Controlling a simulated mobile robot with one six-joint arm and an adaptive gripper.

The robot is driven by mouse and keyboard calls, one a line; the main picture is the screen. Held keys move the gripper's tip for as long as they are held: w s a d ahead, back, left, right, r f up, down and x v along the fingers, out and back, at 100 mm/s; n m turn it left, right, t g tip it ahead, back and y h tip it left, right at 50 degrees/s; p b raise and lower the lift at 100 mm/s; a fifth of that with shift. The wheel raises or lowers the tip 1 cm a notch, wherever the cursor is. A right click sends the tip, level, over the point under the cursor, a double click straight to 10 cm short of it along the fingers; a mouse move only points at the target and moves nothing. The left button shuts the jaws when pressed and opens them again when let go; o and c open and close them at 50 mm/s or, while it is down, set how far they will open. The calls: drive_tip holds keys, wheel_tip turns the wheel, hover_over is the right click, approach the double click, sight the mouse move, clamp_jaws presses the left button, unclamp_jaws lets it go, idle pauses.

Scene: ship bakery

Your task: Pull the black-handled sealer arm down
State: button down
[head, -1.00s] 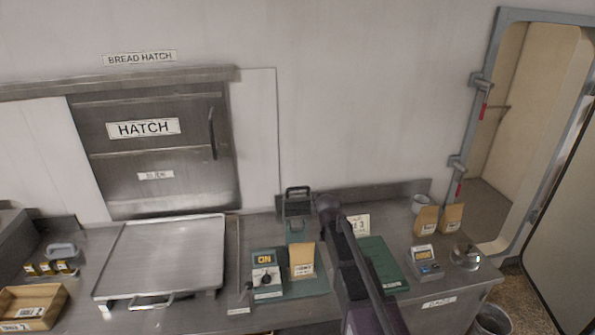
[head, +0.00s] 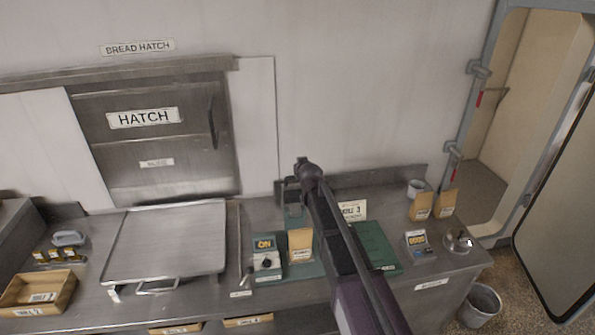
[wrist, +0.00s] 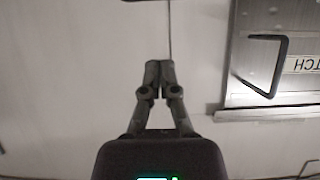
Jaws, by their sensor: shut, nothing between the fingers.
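The sealer (head: 302,268) stands on the counter with a green base and a box reading ON. A tan packet (head: 300,243) stands upright at its front. Its raised arm and dark handle (head: 281,190) are at the back, now mostly covered by my arm in the head view. My gripper (head: 302,161) is at the far end of my arm, at about the handle's place in that picture. In the wrist view my gripper (wrist: 159,66) is shut and empty in front of the pale wall. I cannot tell whether it touches the handle.
A steel hatch (head: 150,185) with a bar handle is in the wall at left. A metal tray (head: 168,240) and a cardboard box (head: 38,292) stand on the counter. A green board (head: 376,246), a small scale (head: 417,243) and packets (head: 421,206) are at right.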

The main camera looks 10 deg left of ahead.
drive_tip(key=w+f+b, duration=0.2)
drive_tip(key=w+a+f+b, duration=0.1)
drive_tip(key=w, duration=0.1)
drive_tip(key=w+f+b, duration=0.2)
drive_tip(key=shift+a+f+b, duration=0.3)
drive_tip(key=shift+f, duration=0.05)
drive_tip(key=shift+s+f, duration=0.2)
drive_tip(key=shift+s, duration=0.3)
drive_tip(key=shift+d, duration=0.1)
